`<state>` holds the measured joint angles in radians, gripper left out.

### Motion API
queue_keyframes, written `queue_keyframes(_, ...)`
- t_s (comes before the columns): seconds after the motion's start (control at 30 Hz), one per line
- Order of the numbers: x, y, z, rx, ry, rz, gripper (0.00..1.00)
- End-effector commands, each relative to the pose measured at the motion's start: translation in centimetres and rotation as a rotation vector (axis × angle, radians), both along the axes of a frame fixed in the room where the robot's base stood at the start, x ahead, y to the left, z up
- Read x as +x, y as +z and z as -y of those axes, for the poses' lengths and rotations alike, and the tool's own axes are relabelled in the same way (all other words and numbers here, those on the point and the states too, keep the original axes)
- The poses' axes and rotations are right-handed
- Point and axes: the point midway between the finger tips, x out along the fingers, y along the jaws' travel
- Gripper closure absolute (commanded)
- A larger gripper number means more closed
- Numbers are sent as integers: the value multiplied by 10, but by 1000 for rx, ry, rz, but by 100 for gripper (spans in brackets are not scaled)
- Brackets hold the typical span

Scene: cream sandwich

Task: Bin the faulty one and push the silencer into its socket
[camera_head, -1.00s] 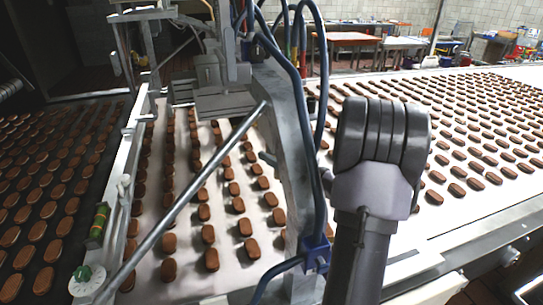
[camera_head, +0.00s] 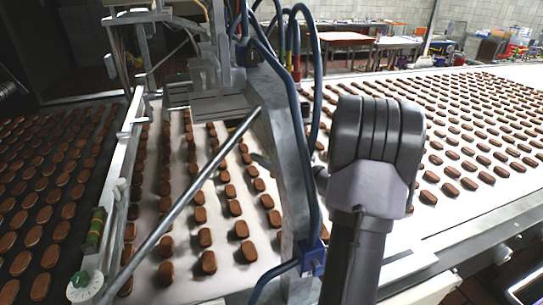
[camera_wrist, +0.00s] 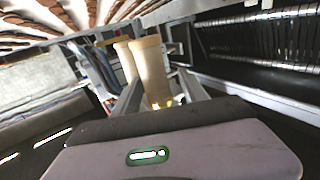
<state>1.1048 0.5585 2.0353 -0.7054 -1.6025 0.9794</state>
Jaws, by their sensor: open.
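Two cream, tube-like pieces stand in the wrist view; the nearer one (camera_wrist: 151,66) is in front and the other (camera_wrist: 124,58) is partly hidden behind it. I cannot tell whether either is the silencer or the faulty one. My gripper (camera_wrist: 160,90) is open, with its grey fingers either side of the nearer piece's lower part in the picture. I cannot tell whether they touch it. The gripper's end does not show in the head view. I can make out no socket or bin for certain.
Rows of brown biscuits lie on a white belt (camera_head: 185,215) and on a dark belt (camera_head: 50,185) at left. A grey upright frame with blue hoses (camera_head: 308,130) stands beside my arm. A long metal rod (camera_head: 190,195) slants across the white belt. Tables stand behind.

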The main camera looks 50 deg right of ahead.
Motion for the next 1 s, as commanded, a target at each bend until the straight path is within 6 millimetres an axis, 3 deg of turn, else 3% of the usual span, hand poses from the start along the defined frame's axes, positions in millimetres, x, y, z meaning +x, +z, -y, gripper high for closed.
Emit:
queue_keyframes(0.17,-22,2,1,1,-3,-1,49)
queue_keyframes(0.63,-152,3,4,1,-5,0,49)
queue_keyframes(0.8,-172,1,3,0,-1,0,49)
queue_keyframes(1.0,-174,0,3,0,0,0,49)
